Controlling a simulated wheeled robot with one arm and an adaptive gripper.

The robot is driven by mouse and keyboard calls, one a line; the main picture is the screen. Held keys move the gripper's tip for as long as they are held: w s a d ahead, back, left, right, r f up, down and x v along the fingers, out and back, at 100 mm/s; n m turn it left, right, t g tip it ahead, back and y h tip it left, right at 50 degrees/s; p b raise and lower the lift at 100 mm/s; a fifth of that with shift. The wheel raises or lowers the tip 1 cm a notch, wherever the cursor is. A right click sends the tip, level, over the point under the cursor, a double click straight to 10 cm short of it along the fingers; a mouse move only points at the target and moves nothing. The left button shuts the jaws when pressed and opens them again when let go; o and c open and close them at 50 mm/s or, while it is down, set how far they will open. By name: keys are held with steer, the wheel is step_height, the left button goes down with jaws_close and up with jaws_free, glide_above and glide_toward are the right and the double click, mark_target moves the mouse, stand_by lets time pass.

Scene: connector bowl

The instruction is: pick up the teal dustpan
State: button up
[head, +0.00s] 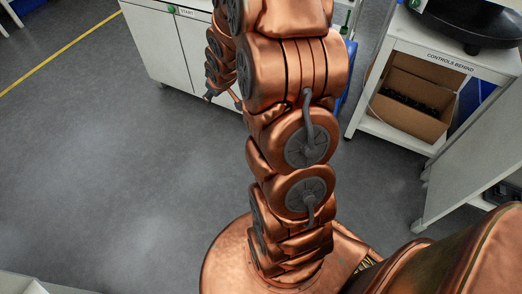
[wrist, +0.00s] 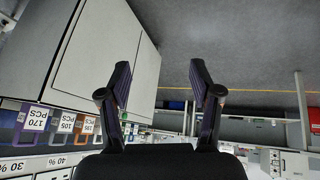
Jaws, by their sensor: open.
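I cannot make out a teal dustpan in either view. My gripper (wrist: 160,70) is open and empty in the wrist view, its two dark fingers wide apart with grey floor and a cabinet edge beyond them. In the head view my copper arm crosses the middle and hides part of the cabinets and floor behind it.
A white cabinet (head: 165,45) stands at the top of the head view. A white shelf unit (head: 395,125) holding a cardboard box (head: 410,105) stands at the right. Grey floor (head: 110,150) is clear at the left. Labelled bins (wrist: 35,120) show upside down in the wrist view.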

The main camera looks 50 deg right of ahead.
steer(key=w+d+f+t+b, duration=0.3)
steer(key=d+f+b, duration=0.25)
steer(key=f, duration=0.65)
steer(key=w+d+f+t+b, duration=0.2)
steer(key=d+f+b, duration=0.4)
steer(key=f, duration=0.6)
steer(key=s+d+f+m+t+h+b, duration=0.25)
steer(key=s+d+f+b, duration=0.2)
steer(key=f, duration=0.35)
steer(key=s+d+f+m+t+h+b, duration=0.25)
steer(key=d+f+b, duration=0.2)
steer(key=f, duration=0.25)
steer(key=shift+n+t+y, duration=0.4)
steer(key=b+x, duration=0.4)
steer(key=x, duration=0.1)
steer(key=shift+d+f, duration=0.1)
steer(key=shift+f, duration=0.15)
steer(key=shift+x, duration=0.75)
steer(key=shift+r, duration=0.1)
jaws_close()
